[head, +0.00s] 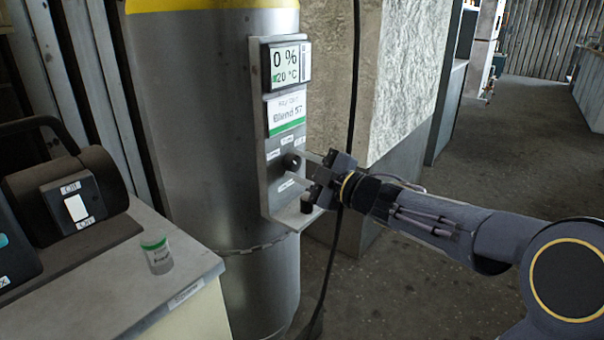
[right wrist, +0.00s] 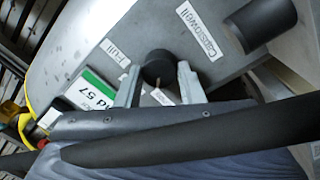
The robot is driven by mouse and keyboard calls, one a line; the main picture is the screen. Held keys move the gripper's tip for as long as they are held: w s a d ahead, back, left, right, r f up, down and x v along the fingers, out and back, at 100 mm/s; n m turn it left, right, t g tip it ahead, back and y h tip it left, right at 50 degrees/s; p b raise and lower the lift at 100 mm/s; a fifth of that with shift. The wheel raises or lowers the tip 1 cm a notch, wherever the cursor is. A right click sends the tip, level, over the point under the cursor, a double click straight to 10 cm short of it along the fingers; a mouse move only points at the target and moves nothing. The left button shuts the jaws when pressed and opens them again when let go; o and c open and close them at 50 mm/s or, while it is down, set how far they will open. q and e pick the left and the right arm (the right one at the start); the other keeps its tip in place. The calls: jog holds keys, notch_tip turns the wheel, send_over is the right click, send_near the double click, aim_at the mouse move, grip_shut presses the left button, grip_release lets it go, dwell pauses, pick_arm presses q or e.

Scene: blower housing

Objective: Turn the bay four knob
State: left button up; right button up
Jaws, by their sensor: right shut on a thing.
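The black round knob (head: 291,162) sits on the grey panel (head: 265,190) fixed to the steel tank, below the display and the card. My right gripper (head: 297,167) reaches in from the right with its two pale fingers at the knob. In the right wrist view, the knob (right wrist: 158,67) is between the fingertips of my right gripper (right wrist: 159,78), which is shut on it. Small white labels surround the knob; one (right wrist: 115,54) appears to read "Full". My left gripper is not in view.
A black cylinder (head: 306,204) is at the panel's lower ledge. A green-lidded jar (head: 157,255) stands on the left counter (head: 95,300). A dark cable hangs beside the panel.

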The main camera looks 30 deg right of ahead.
jog(key=shift+f+n+b, duration=0.1)
jog(key=shift+n+b, duration=0.6)
jog(key=shift+n, duration=1)
jog(key=o, duration=1)
jog(key=p+v, duration=0.2)
jog(key=v, duration=0.5)
jog(key=shift+s+d, duration=0.2)
jog(key=shift+s, duration=0.15)
